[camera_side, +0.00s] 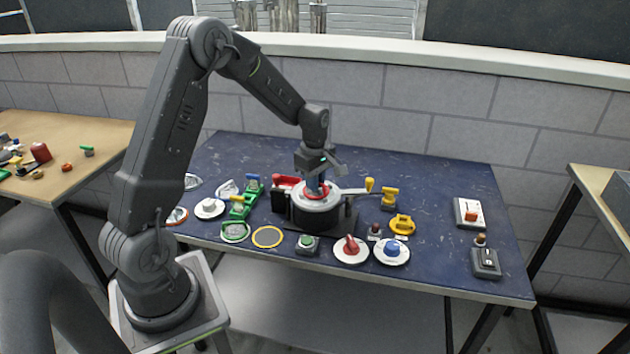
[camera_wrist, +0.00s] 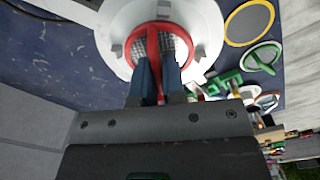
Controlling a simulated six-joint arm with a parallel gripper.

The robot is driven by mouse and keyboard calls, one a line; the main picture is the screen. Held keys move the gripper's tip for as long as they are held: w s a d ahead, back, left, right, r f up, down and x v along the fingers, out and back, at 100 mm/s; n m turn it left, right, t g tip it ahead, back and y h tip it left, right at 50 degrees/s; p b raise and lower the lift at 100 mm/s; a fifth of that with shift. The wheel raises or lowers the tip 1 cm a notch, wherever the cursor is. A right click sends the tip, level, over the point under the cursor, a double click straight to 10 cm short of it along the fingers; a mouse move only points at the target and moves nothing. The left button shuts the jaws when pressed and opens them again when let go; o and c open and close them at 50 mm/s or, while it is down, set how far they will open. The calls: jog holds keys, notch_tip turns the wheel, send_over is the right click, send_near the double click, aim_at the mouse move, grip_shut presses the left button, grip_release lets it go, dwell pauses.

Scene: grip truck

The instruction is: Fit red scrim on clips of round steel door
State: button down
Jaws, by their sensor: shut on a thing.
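The red scrim (camera_wrist: 152,38) is a red ring with a grey mesh and a bar across it. My gripper (camera_wrist: 157,82) is shut on its red bar, with a blue finger on each side. The round steel door (camera_wrist: 111,45) is the pale disc around and under the scrim, with small grey clips at its edge. In the side view the door (camera_side: 329,204) lies on top of a dark round housing, and my gripper (camera_side: 319,188) points down over it. The red scrim (camera_side: 317,196) shows at the fingertips. I cannot tell whether it touches the clips.
On the blue table (camera_side: 440,263), a green-rimmed ring (camera_side: 235,239) and a yellow ring (camera_side: 267,245) lie left of the housing. Discs with red (camera_side: 351,257) and blue (camera_side: 392,257) knobs lie in front. A yellow lever (camera_side: 370,184) stands beside the door.

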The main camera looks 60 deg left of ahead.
jog(key=shift+f, duration=0.2)
jog(key=c, duration=0.8)
grip_release()
jog(key=shift+r, duration=3.75)
jog(key=s+d+r+m+t, duration=0.2)
jog(key=s+d+r+m, duration=0.2)
jog(key=d+r+m, duration=0.3)
jog(key=s+d+r+m+t, duration=0.1)
jog(key=s+d+r+m, duration=0.1)
jog(key=s+d+m, duration=0.5)
jog(key=s+d+r+m+t, duration=0.2)
jog(key=s+d+m, duration=0.4)
jog(key=s, duration=0.3)
jog(key=shift+s+d+r+m+t, duration=0.3)
jog(key=shift+d+r+m, duration=0.1)
jog(key=shift+r+m, duration=0.1)
